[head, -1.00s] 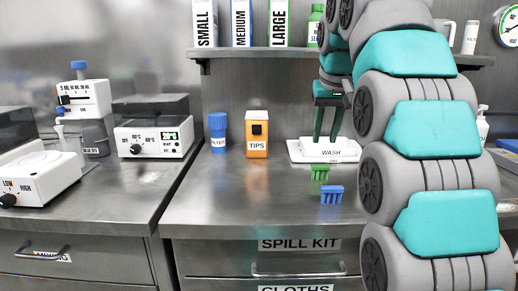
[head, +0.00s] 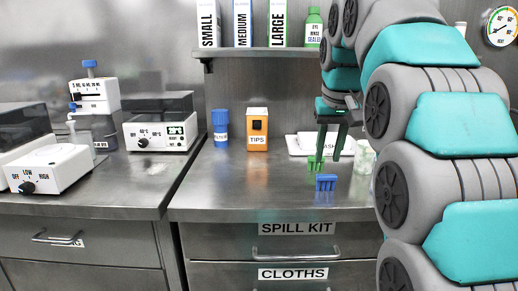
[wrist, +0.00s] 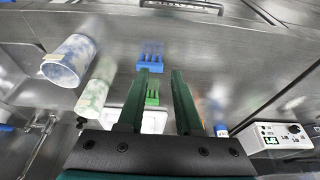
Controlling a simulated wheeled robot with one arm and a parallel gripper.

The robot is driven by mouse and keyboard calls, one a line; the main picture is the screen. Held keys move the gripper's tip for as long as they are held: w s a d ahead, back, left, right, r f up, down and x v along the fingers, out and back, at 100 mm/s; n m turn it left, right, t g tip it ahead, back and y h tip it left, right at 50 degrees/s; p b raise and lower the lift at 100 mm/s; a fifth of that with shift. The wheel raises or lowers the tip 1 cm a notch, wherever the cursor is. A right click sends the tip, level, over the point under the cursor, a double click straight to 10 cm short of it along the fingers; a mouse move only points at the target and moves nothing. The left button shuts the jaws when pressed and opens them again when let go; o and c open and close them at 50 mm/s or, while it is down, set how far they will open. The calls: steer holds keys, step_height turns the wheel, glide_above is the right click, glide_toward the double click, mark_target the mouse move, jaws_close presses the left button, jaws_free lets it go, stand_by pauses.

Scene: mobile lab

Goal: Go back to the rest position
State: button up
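My gripper (head: 329,162) hangs fingers-down over the counter in the head view. In the wrist view its two dark green fingers (wrist: 158,71) stand apart with nothing held between them. Below it on the counter are a small green rack (head: 315,163) and a small blue rack (head: 326,182). In the wrist view the green rack (wrist: 152,97) shows between the fingers and the blue rack (wrist: 149,62) lies beyond the fingertips. The white WASH tray (head: 302,145) is behind the gripper, partly hidden by the fingers.
A pale green mottled cup (head: 364,157) stands beside my arm; a blue-white cup (wrist: 70,60) shows in the wrist view. An orange TIPS box (head: 257,130) and blue bottle (head: 220,128) stand left. A shelf (head: 262,51) runs above. The counter's front middle (head: 250,190) is clear.

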steer(key=s+f+g, duration=0.2)
steer(key=s+f, duration=1.2)
steer(key=s, duration=0.3)
steer(key=s+f+g, duration=0.3)
steer(key=s+f, duration=1.2)
steer(key=s, duration=0.3)
steer(key=shift+f, duration=0.25)
steer(key=shift+s, duration=0.1)
